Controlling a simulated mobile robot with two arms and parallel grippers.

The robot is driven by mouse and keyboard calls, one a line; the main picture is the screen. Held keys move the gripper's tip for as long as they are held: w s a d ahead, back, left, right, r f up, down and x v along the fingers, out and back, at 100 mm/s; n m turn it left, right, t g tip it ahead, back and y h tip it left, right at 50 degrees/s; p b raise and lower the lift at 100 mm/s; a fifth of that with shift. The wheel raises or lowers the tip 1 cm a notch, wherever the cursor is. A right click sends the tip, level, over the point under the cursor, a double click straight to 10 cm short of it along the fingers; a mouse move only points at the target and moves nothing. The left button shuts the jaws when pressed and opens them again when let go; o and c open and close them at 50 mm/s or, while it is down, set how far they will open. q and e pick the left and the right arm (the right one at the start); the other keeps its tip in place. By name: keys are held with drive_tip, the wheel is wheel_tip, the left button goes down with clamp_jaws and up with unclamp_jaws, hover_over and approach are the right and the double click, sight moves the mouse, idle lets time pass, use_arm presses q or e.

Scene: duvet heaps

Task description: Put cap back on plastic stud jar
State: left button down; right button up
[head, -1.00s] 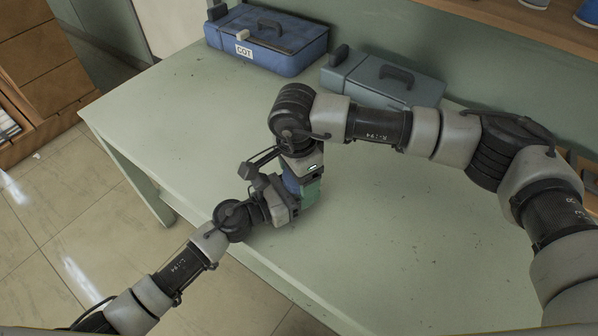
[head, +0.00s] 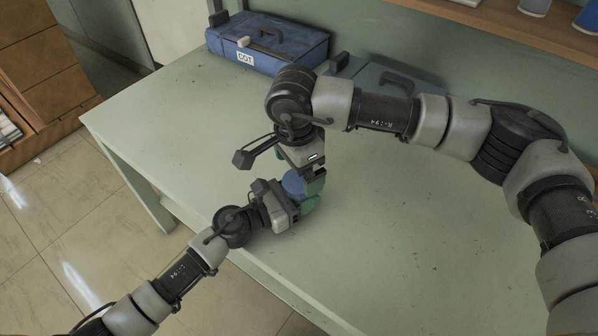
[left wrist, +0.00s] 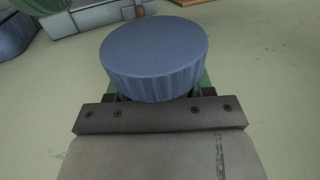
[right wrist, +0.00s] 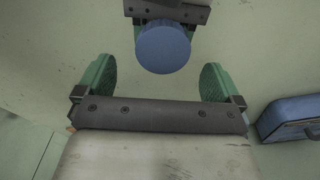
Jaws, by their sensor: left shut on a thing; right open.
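A round blue ribbed cap (head: 292,183) shows at my left gripper (head: 298,207), over the table's near left part. In the left wrist view the cap (left wrist: 153,55) lies flat side up just beyond the gripper's bar. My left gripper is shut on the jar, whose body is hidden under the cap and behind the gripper. How well the cap is seated cannot be seen. My right gripper (right wrist: 156,80) is open with green fingers apart and nothing between them. The cap (right wrist: 163,46) shows beyond its fingertips, apart from them.
A blue toolbox (head: 285,45) with a white label stands at the table's back left. A grey toolbox (head: 420,88) stands beside it, partly behind my right arm. The pale green table (head: 400,260) is clear at the right. Its front edge is near my left arm.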

drive_tip(key=shift+o, duration=0.3)
wheel_tip(320, 180, up, 12)
drive_tip(key=shift+a, duration=0.25)
idle(0.3)
drive_tip(key=shift+s, duration=0.1)
use_arm(q)
drive_tip(key=shift+c, duration=1.7)
unclamp_jaws()
use_arm(e)
drive_tip(key=shift+f, duration=0.1)
use_arm(q)
drive_tip(key=b+v, duration=0.2)
drive_tip(key=v, duration=0.7)
drive_tip(key=shift+s+a+f, duration=0.15)
drive_tip(key=shift+s+a, duration=0.05)
drive_tip(key=shift+a, duration=0.1)
drive_tip(key=shift+s+a, duration=0.3)
drive_tip(key=shift+a, duration=0.15)
use_arm(e)
drive_tip(key=shift+f, duration=1.2)
